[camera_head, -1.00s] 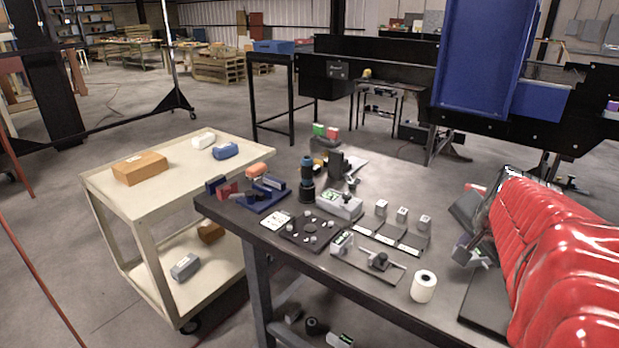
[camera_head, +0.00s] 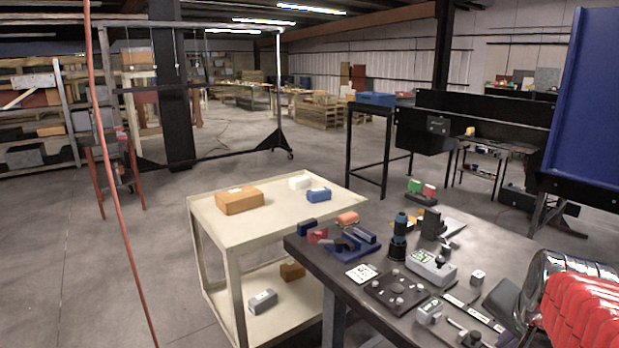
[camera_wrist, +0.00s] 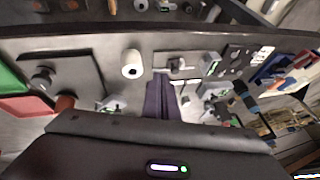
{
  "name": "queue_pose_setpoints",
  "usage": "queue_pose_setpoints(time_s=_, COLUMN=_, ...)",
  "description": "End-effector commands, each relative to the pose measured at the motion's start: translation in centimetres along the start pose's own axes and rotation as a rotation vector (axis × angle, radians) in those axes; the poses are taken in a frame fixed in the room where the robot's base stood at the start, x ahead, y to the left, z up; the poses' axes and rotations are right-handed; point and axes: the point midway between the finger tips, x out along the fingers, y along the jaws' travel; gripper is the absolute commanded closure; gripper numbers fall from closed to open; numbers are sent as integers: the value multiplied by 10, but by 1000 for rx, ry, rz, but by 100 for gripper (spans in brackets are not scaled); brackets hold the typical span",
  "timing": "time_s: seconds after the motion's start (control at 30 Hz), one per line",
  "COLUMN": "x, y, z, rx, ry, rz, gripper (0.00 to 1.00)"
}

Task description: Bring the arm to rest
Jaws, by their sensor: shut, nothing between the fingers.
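My arm, in a red ribbed cover (camera_head: 585,312), fills the lower right corner of the head view. The dark wrist end of it (camera_head: 503,303) hangs over the right part of the dark workbench (camera_head: 345,283). In the wrist view, my gripper (camera_wrist: 161,80) shows as two dark purple fingers, shut together with nothing between them. The fingers are over the bench top. A white roll (camera_wrist: 132,64) lies beside them in that picture, and I cannot tell the gap to it.
A cream cart (camera_head: 222,228) stands left of the bench with an orange box (camera_head: 239,200) and smaller blocks. The bench holds a grey meter (camera_head: 432,268), a black plate (camera_head: 395,290) and a blue holder. A blue conveyor panel (camera_head: 588,95) rises at right.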

Motion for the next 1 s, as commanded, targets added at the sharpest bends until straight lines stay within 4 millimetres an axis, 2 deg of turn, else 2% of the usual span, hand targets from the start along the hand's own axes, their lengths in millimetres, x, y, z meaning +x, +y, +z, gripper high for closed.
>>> queue_pose_setpoints(time_s=0.1, x=-10, y=-16, z=28, rx=-130, ry=-19, rz=-30, gripper=100)
queue_pose_setpoints(time_s=0.3, x=-28, y=-37, z=81, rx=-374, ry=-51, rz=-83, gripper=100)
queue_pose_setpoints(time_s=0.5, x=-45, y=-47, z=133, rx=-623, ry=-76, rz=-141, gripper=100)
queue_pose_setpoints(time_s=0.7, x=-60, y=-47, z=182, rx=-867, ry=-93, rz=-202, gripper=100)
queue_pose_setpoints(time_s=0.83, x=-66, y=-46, z=204, rx=-982, ry=-100, rz=-234, gripper=100)
queue_pose_setpoints(time_s=1.0, x=-68, y=-44, z=212, rx=-1029, ry=-103, rz=-245, gripper=100)
